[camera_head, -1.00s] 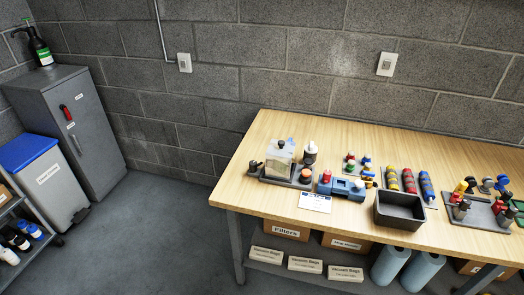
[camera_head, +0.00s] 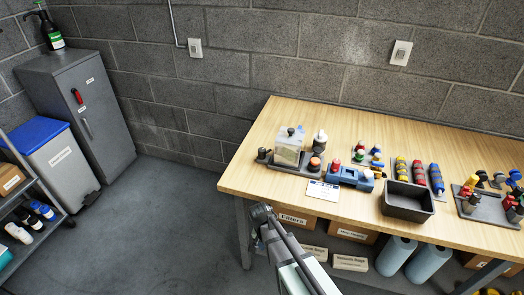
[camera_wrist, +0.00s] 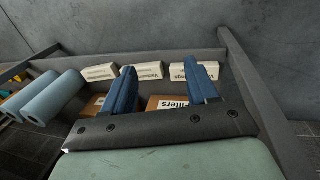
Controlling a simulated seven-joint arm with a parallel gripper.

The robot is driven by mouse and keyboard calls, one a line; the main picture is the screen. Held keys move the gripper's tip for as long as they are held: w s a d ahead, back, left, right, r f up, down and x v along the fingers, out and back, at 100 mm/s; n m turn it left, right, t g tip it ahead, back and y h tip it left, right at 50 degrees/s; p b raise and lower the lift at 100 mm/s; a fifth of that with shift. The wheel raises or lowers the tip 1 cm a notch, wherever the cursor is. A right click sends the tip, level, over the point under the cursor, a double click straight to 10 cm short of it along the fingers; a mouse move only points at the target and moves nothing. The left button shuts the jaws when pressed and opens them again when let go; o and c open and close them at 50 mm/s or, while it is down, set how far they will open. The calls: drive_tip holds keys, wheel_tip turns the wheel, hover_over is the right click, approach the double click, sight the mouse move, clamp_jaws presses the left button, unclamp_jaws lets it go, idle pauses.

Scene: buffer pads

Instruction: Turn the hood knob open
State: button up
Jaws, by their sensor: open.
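A clear box-shaped hood (camera_head: 288,150) stands on a dark base plate (camera_head: 290,168) at the left end of the wooden table. A dark round knob (camera_head: 291,132) sits on top of the hood, and another dark knob (camera_head: 262,155) is at the left end of the plate. I cannot tell how either knob is turned. My gripper (camera_head: 262,212) is in front of the table's left front edge, apart from the hood and both knobs. In the wrist view my gripper (camera_wrist: 160,75) has its two blue fingers spread, with nothing held between them.
Cartons (camera_wrist: 128,72) and blue rolls (camera_wrist: 35,98) lie on the shelf below. Left of the table is open floor.

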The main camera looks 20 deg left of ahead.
drive_tip(key=s+a+r+t+y, duration=0.1)
drive_tip(key=a+r+t, duration=0.1)
drive_tip(key=a+r, duration=1.05)
drive_tip(key=s+a+r+t+y, duration=0.1)
drive_tip(key=a+r+t, duration=0.1)
drive_tip(key=a+r, duration=1)
drive_tip(key=w+r+m+t, duration=0.2)
drive_tip(key=w+r, duration=0.1)
drive_tip(key=w, duration=0.3)
drive_tip(key=m+t+h, duration=0.2)
drive_tip(key=m+h, duration=0.1)
approach(261, 150)
drive_tip(key=x, duration=1)
drive_tip(key=shift+w+d+f, duration=0.1)
drive_tip(key=shift+w+f, duration=0.05)
drive_tip(key=shift+w, duration=0.15)
